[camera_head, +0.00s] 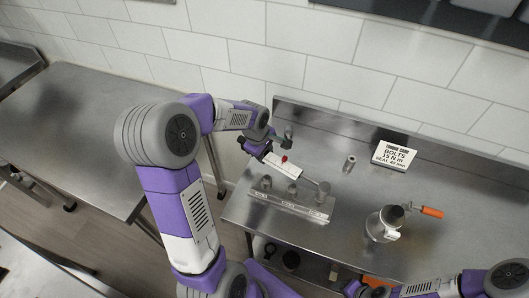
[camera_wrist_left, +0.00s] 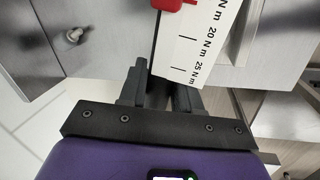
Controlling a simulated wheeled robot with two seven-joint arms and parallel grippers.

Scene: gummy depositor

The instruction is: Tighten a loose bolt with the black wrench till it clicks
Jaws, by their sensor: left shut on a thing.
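My left gripper (camera_head: 266,146) is shut on the black wrench, at the left end of its handle. The wrench carries a white scale plate (camera_head: 282,166) with a red pointer (camera_head: 284,158). In the left wrist view the fingers (camera_wrist_left: 160,92) pinch the dark handle, and the scale (camera_wrist_left: 198,45) reads 20 and 25 N m near the red pointer (camera_wrist_left: 175,4). The wrench runs right, over a metal block (camera_head: 290,206) with several upright round bolts, one at the left (camera_head: 265,184). Whether its head sits on a bolt I cannot tell. My right gripper (camera_head: 368,288) is at the bottom edge, its jaws unclear.
A sign (camera_head: 394,155) reading bolts 15 N m stands at the back of the steel table (camera_head: 450,195). A small metal cylinder (camera_head: 349,164) stands left of it. A metal jug (camera_head: 383,226) stands in front, beside an orange-handled tool (camera_head: 431,212). The table's right is clear.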

